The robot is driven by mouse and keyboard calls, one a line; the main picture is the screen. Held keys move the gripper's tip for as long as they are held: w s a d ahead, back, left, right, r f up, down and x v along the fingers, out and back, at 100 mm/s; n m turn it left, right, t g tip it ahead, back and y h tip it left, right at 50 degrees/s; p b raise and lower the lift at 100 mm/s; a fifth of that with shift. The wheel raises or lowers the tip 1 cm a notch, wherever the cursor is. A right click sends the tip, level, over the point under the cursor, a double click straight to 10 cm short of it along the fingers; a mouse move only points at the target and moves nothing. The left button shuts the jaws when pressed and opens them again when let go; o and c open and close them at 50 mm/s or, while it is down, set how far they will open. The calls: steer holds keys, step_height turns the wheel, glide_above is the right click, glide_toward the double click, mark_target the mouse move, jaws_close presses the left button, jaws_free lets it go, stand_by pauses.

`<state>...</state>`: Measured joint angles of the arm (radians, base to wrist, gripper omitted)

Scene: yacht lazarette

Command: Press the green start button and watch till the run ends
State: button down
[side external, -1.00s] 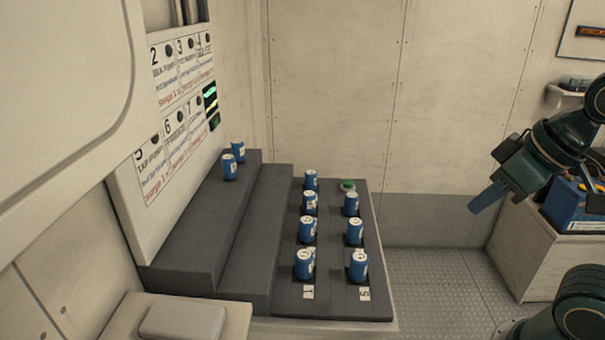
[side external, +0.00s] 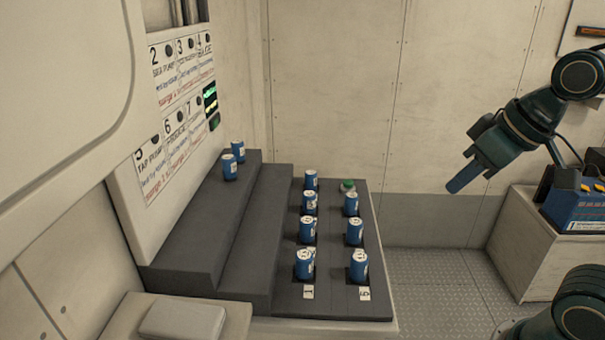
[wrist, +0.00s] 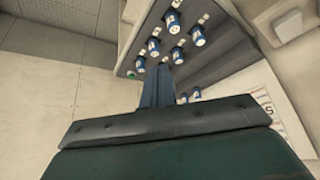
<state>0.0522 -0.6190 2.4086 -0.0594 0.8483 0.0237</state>
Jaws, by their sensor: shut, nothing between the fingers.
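The green start button (side external: 347,185) sits at the far right corner of the dark stepped stand's low deck (side external: 335,270). It also shows in the wrist view (wrist: 132,75), left of my fingers. Several blue cylinders (side external: 305,265) stand upright in two rows on that deck. Two more blue cylinders (side external: 230,167) stand on the top step. My gripper (side external: 455,187) is shut and empty, in the air right of the stand and apart from the button. In the wrist view my shut fingers (wrist: 157,85) point toward the deck.
A wall panel (side external: 178,110) with numbered labels and a small lit display (side external: 210,98) stands behind the stand at the left. A blue battery-like box (side external: 575,205) rests on a white bench (side external: 530,240) at the right. Air between gripper and stand is clear.

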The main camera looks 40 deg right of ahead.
steer(key=w+d+r, duration=0.2)
steer(key=w, duration=0.8)
steer(key=m+t+y, duration=0.3)
steer(key=m, duration=0.2)
glide_above(352, 182)
step_height(352, 182, down, 15)
steer(key=shift+r, duration=0.15)
steer(key=shift+f, duration=4.35)
